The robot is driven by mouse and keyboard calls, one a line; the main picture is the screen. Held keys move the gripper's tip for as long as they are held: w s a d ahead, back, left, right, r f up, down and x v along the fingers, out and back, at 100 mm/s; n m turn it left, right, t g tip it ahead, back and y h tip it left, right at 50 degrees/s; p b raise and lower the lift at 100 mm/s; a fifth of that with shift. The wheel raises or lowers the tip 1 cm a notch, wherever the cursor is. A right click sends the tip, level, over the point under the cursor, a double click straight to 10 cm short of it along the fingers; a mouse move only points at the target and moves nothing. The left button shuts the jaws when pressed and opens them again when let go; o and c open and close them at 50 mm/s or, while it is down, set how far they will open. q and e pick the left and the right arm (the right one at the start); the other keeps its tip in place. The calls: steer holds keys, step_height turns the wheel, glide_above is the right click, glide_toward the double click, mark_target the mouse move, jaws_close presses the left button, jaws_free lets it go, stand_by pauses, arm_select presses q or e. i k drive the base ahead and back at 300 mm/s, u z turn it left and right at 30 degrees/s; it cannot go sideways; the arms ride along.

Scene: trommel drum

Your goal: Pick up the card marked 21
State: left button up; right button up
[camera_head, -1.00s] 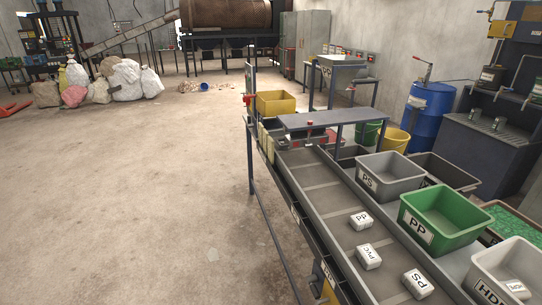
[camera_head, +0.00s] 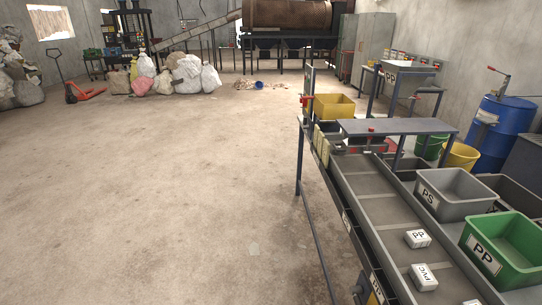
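No card marked 21 can be made out in the head view. Neither of my grippers is in view. The nearest marked things are small white blocks on the conveyor (camera_head: 372,197): one reads PP (camera_head: 417,238) and one reads PVC (camera_head: 423,277).
The conveyor line fills the right side, with a grey PS bin (camera_head: 456,193), a green PP bin (camera_head: 505,248) and a yellow bin (camera_head: 334,106). Sacks (camera_head: 188,75), a red pallet jack (camera_head: 85,92) and the trommel drum (camera_head: 287,13) stand far back. The concrete floor at left is clear.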

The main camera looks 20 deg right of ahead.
mark_target(326, 145)
steer(key=u, duration=0.1)
steer(key=i, duration=3.4)
steer(key=z, duration=4.3)
